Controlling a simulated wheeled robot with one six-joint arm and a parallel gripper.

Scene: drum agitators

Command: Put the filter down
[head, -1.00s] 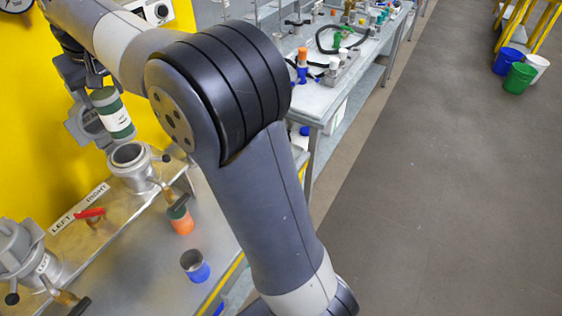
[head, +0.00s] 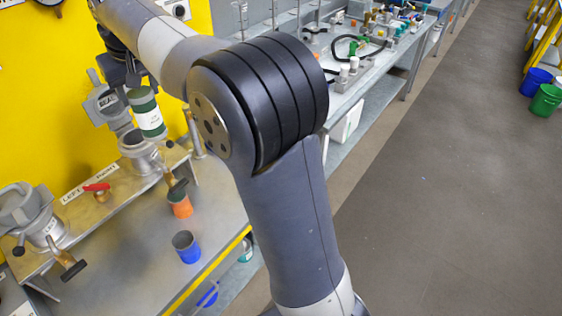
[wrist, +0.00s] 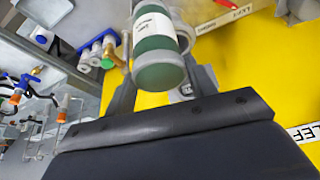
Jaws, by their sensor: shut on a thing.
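The filter (head: 147,112) is a green cylinder with a white band. In the head view it is in the air, close above the open round mouth of the right grey housing (head: 138,143), slightly tilted. It also shows in the wrist view (wrist: 158,45), between the fingers of my gripper (wrist: 160,58). The gripper is shut on the filter. In the head view my arm and the filter hide part of the gripper. I cannot tell whether the filter touches the housing rim.
The left housing (head: 28,212) stands at the far left. A red-handled valve (head: 98,190) is between the housings. An orange cup (head: 181,207) and a blue-and-grey cup (head: 187,247) stand on the grey bench (head: 130,255). The floor at right is clear, with buckets (head: 545,99) at its edge.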

